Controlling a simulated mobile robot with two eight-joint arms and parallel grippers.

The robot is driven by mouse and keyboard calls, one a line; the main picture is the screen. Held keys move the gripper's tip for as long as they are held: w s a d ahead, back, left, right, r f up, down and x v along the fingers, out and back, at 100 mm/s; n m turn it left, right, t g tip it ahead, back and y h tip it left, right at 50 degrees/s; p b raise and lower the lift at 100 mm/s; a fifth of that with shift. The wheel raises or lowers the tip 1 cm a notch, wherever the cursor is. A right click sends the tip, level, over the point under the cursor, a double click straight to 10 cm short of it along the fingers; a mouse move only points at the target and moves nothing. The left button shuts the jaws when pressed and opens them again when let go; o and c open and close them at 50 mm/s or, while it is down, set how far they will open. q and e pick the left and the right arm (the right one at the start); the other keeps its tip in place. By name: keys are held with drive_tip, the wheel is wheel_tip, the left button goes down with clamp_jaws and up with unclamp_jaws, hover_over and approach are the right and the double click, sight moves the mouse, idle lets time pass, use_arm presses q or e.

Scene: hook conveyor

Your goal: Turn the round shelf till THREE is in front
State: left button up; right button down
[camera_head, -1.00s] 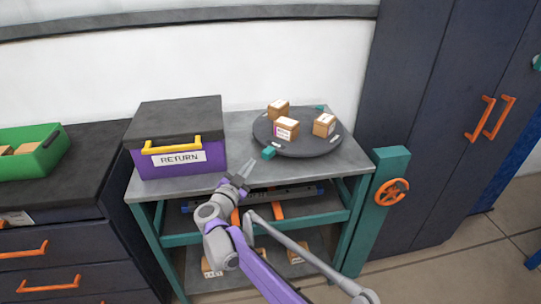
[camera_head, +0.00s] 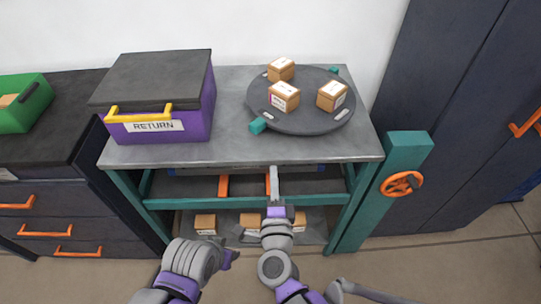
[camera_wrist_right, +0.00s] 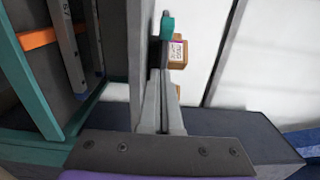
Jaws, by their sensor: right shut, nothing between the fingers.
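The round shelf (camera_head: 300,118) is a dark grey disc on the table's top, with several small light label plates on its rim. Three cardboard boxes stand on it: one at the back (camera_head: 281,69), one at the front left (camera_head: 284,96), one at the right (camera_head: 332,96). Their writing is too small to read. A teal tab (camera_head: 258,125) sticks out at the front left; another (camera_head: 334,70) shows at the back. My right gripper (camera_head: 273,172) is shut and empty, below and in front of the shelf. In the right wrist view a teal tab (camera_wrist_right: 167,27) shows beyond its fingertips (camera_wrist_right: 163,75). My left arm shows at the bottom; its jaws are unclear.
A purple RETURN box (camera_head: 180,115) with a yellow handle stands on the table (camera_head: 225,148) left of the shelf. A teal post with an orange wheel (camera_head: 402,184) stands at the right front. Dark cabinets (camera_head: 450,120) are on the right. Boxes lie on the table's lower shelf.

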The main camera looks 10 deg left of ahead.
approach(253, 133)
drive_tip(key=w+d, duration=0.4)
drive_tip(key=shift+w, duration=0.35)
drive_tip(key=w+a, duration=0.1)
drive_tip(key=a, duration=0.2)
drive_tip(key=shift+w, duration=0.35)
drive_tip(key=shift+w+a, duration=0.2)
drive_tip(key=shift+a, duration=0.1)
drive_tip(key=shift+w+a+b, duration=0.15)
drive_tip(key=shift+w+a, duration=0.15)
drive_tip(key=shift+a, duration=0.45)
drive_tip(key=shift+w+a+b, duration=0.15)
drive_tip(key=shift+w+a, duration=0.15)
drive_tip(key=shift+a, duration=0.45)
drive_tip(key=shift+d, duration=0.15)
